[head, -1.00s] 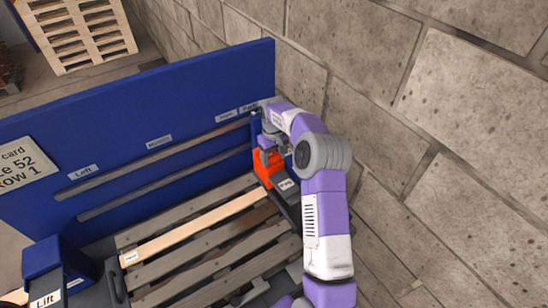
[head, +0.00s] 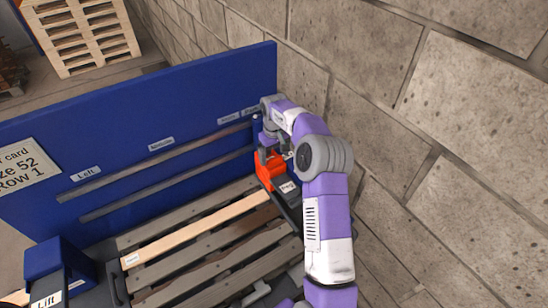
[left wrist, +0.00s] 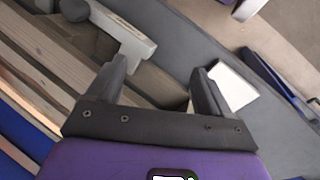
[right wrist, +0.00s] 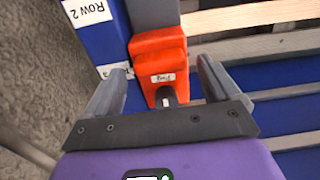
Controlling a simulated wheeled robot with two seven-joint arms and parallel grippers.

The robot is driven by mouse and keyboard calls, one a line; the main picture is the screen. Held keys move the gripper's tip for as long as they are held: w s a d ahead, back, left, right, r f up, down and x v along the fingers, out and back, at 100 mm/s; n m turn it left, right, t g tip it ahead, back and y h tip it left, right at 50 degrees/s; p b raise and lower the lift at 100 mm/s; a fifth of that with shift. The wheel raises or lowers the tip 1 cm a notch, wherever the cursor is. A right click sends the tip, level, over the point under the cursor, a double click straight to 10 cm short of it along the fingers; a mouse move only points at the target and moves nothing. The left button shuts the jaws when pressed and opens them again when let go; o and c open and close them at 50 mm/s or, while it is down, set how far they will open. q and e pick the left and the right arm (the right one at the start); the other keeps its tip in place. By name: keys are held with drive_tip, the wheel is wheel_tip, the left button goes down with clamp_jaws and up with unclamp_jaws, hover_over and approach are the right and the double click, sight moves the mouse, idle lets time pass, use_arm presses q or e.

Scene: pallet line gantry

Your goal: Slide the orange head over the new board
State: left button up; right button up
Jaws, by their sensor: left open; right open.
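The orange head (head: 268,168) sits at the right end of the slotted blue panel, above the far right of the pallet. In the right wrist view the orange head (right wrist: 158,62) has a small label and a dark peg towards me. My right gripper (right wrist: 160,82) is open, with one finger on each side of the peg and gaps to both. The new board looks to be the pale, cleaner board (head: 195,232) among greyer slats. Its far right end lies near the head. My left gripper (left wrist: 148,75) is open and empty, near a light grey handle-like part (left wrist: 130,40).
The blue panel (head: 120,130) stands behind the pallet with two long slots and labels such as Left. A blue lift box (head: 45,260) is at lower left. A stone wall (head: 450,130) is close on the right. A pallet stack (head: 80,35) stands far back.

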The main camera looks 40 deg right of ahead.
wheel_tip(320, 180, up, 6)
drive_tip(key=shift+f, duration=0.1)
idle(0.6)
